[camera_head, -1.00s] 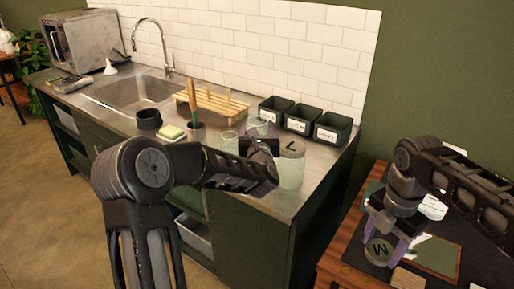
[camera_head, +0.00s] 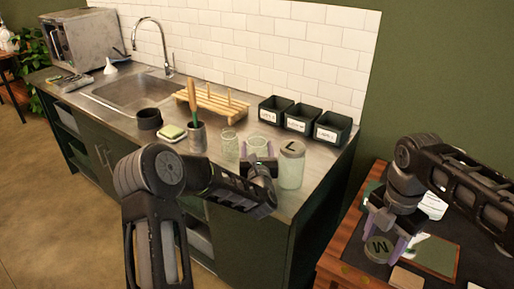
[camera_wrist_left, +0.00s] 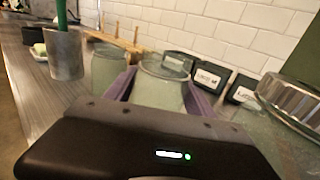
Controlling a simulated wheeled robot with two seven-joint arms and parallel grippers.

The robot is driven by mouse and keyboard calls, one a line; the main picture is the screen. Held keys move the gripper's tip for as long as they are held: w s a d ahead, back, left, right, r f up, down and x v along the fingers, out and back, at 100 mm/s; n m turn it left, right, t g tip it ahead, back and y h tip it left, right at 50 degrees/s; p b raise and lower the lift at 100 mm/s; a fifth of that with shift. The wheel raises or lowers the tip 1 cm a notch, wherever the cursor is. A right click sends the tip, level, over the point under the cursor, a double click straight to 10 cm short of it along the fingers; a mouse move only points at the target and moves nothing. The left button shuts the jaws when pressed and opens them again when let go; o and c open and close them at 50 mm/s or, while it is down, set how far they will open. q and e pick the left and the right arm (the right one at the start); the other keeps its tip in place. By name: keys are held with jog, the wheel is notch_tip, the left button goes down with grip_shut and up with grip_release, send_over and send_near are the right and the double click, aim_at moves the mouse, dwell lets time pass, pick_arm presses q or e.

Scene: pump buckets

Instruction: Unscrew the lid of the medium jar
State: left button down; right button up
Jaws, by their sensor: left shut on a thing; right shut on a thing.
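The medium jar (camera_head: 257,144), clear greenish glass with an open top, stands on the counter between a smaller jar and a larger one. My left gripper (camera_head: 258,163) is shut around its sides. In the left wrist view the medium jar (camera_wrist_left: 164,82) sits between the purple fingers of my left gripper (camera_wrist_left: 160,92). The round lid marked M (camera_head: 378,248) is off the jar. My right gripper (camera_head: 390,236) is shut on the lid at the side table, pointing down. Whether the lid touches the table is unclear.
A small open jar (camera_head: 229,146) is left of the medium jar; a large jar lidded L (camera_head: 290,168) is close on its right. Black labelled bins (camera_head: 331,129) line the wall. A utensil cup (camera_head: 196,138), wooden rack (camera_head: 210,105) and sink (camera_head: 130,93) lie further left.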

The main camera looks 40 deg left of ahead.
pick_arm(q)
jog(key=shift+f, duration=0.1)
pick_arm(e)
jog(key=shift+f, duration=0.2)
pick_arm(q)
jog(key=c, duration=0.7)
grip_release()
jog(key=shift+o, duration=0.4)
pick_arm(e)
jog(key=shift+r, duration=0.1)
pick_arm(q)
jog(key=shift+r, duration=0.2)
pick_arm(e)
jog(key=shift+r, duration=0.2)
pick_arm(q)
jog(key=shift+s+d+f, duration=0.15)
jog(key=shift+s+d, duration=0.15)
pick_arm(e)
jog(key=shift+f, duration=0.3)
pick_arm(q)
jog(key=b+v, duration=0.2)
jog(key=v, duration=0.9)
jog(key=shift+s+b, duration=0.2)
jog(key=shift+b, duration=0.2)
pick_arm(e)
notch_tip(320, 180, down, 2)
jog(key=shift+f, duration=0.15)
